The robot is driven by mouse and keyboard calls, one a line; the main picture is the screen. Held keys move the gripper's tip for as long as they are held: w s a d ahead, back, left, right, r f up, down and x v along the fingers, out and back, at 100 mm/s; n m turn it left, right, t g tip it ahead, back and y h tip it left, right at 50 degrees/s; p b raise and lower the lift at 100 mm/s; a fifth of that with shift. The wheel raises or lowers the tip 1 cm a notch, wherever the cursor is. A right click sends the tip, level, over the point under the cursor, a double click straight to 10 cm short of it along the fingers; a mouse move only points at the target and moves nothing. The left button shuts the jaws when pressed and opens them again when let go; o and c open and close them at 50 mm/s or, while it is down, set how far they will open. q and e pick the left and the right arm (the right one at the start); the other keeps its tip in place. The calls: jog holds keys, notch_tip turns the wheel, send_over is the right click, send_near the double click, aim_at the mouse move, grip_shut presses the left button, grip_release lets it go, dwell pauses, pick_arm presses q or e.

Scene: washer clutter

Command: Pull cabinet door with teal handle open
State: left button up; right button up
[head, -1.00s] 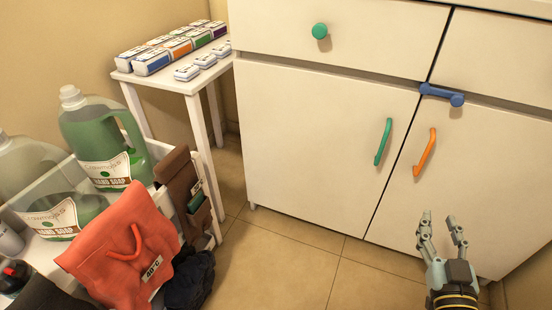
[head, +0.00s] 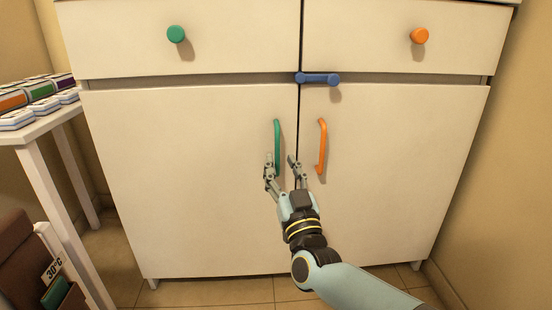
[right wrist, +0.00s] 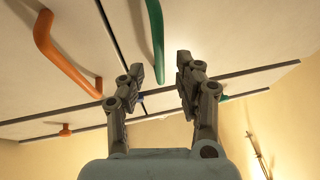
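The cabinet's left door (head: 190,185) carries a vertical teal handle (head: 277,147) near its right edge. The door is closed. My right gripper (head: 280,160) is open, with its fingertips near the lower end of the teal handle. My left gripper is not in view.
An orange handle (head: 322,147) is on the right door, close beside the right finger. A blue latch-like bar (head: 318,79) lies across the seam above the doors. Drawers above have a teal knob (head: 176,34) and an orange knob (head: 419,35). A white side table (head: 48,128) stands left.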

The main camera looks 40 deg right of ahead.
aim_at(278, 155)
jog(key=shift+b+x, duration=0.4)
jog(key=shift+x, duration=1.75)
grip_shut()
